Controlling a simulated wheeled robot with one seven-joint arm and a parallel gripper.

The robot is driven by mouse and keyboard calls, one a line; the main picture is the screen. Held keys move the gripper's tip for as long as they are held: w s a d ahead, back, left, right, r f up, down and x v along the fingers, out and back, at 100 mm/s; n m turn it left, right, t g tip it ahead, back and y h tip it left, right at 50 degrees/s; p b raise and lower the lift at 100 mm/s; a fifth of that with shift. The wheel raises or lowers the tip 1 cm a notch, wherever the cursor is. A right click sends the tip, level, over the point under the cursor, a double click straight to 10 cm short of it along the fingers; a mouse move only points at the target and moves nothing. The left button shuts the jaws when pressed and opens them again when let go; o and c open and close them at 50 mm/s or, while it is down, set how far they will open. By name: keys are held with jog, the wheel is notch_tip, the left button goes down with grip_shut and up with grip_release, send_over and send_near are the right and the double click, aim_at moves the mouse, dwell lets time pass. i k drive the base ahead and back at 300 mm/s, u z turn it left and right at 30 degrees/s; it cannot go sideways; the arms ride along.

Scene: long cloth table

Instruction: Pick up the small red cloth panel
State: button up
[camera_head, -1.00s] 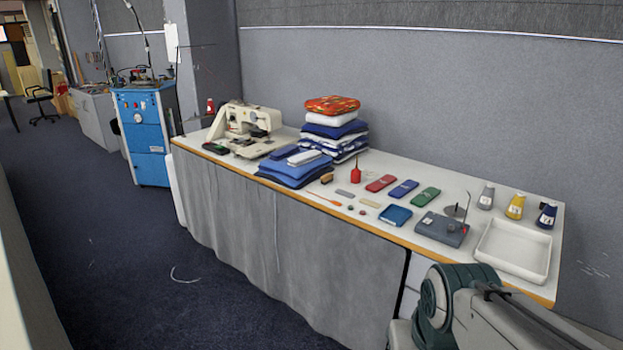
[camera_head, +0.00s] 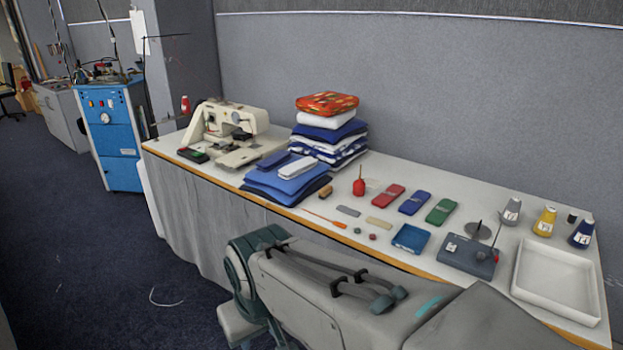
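The small red cloth panel (camera_head: 388,197) lies flat on the long table (camera_head: 420,168), with a paler patch on its face. It is at the left of a row with a blue panel (camera_head: 414,202) and a green panel (camera_head: 441,211). A red bottle with a thin spout (camera_head: 359,186) stands just to its left. My arm crosses the lower middle of the view, in front of the table's front edge. My gripper is not in view.
A sewing machine (camera_head: 222,125) and a stack of folded cloths (camera_head: 330,135) stand further left. Small tools lie near the front edge.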

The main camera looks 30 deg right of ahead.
aim_at(383, 201)
jog(key=z, duration=0.2)
jog(key=i, duration=1.25)
jog(key=z, duration=1.4)
jog(key=i, duration=0.65)
jog(key=z, duration=0.75)
